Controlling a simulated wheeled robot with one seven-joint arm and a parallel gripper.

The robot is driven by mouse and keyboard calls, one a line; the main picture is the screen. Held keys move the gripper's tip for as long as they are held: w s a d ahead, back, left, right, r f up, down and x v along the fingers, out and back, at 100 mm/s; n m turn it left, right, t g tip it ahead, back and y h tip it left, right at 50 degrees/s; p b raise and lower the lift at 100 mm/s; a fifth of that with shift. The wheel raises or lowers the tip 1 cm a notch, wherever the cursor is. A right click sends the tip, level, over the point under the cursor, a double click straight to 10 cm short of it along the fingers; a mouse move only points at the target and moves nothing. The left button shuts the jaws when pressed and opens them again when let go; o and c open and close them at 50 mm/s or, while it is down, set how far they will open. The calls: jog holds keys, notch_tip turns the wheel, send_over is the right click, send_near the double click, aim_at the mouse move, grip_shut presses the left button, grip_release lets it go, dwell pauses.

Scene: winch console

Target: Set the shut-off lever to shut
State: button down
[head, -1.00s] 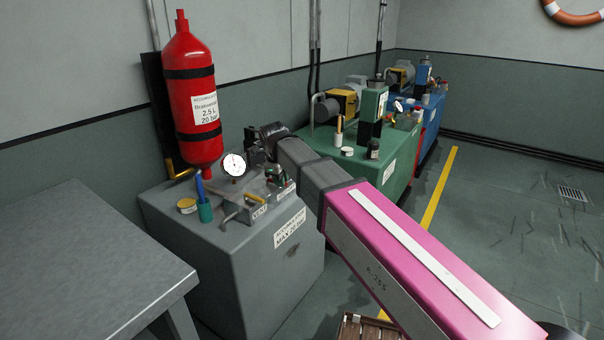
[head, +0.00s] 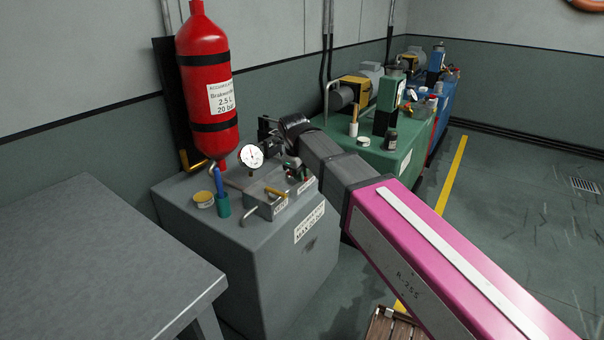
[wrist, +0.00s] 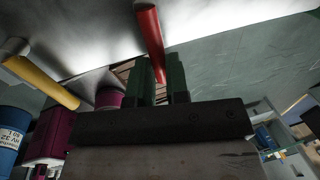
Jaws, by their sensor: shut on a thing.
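The grey console (head: 195,235) stands left of my arm, with a small valve block and handles on top. My gripper (head: 291,167) is over the block's far right end, small and partly hidden in the head view. In the wrist view, a red lever (wrist: 149,30) runs between the two dark green fingers of my gripper (wrist: 161,72), which is shut on it. A yellow lever (head: 275,191) lies nearer on the block, apart from the gripper; a yellow bar (wrist: 42,82) also shows in the wrist view. I cannot read which label belongs to the red lever.
A pressure gauge (head: 251,157) stands just left of the gripper. A red accumulator bottle (head: 205,85), a green cup with a blue pen (head: 222,200) and a yellow tin (head: 204,199) are farther left. A grey table (head: 95,260) fills the front left. A green console (head: 408,160) stands behind.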

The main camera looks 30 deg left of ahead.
jog(key=c, duration=1.1)
grip_release()
jog(key=shift+r, duration=0.1)
notch_tip(320, 180, up, 10)
jog(key=s, duration=0.2)
jog(key=shift+a+r, duration=0.2)
jog(key=shift+s, duration=0.1)
jog(key=w+d+f+n, duration=0.3)
jog(key=w+d+f, duration=0.25)
jog(key=d, duration=0.45)
jog(key=w+d+f+n+g, duration=0.1)
jog(key=w+d+f+n, duration=0.25)
jog(key=d+f, duration=0.45)
jog(key=w+d+f+n, duration=0.3)
jog(key=w+d+f, duration=0.25)
jog(key=d, duration=0.55)
jog(key=s+d+f+n, duration=0.2)
jog(key=d+f, duration=0.3)
jog(key=d, duration=0.4)
jog(key=s+d+f+n, duration=0.2)
jog(key=d+f+n, duration=0.2)
jog(key=d, duration=0.6)
jog(key=s+d+f+n+g, duration=0.1)
jog(key=d+f+n, duration=0.3)
jog(key=d, duration=0.6)
jog(key=shift+s+d+f, duration=0.2)
jog(key=shift+s+f, duration=0.35)
jog(key=shift+f, duration=0.4)
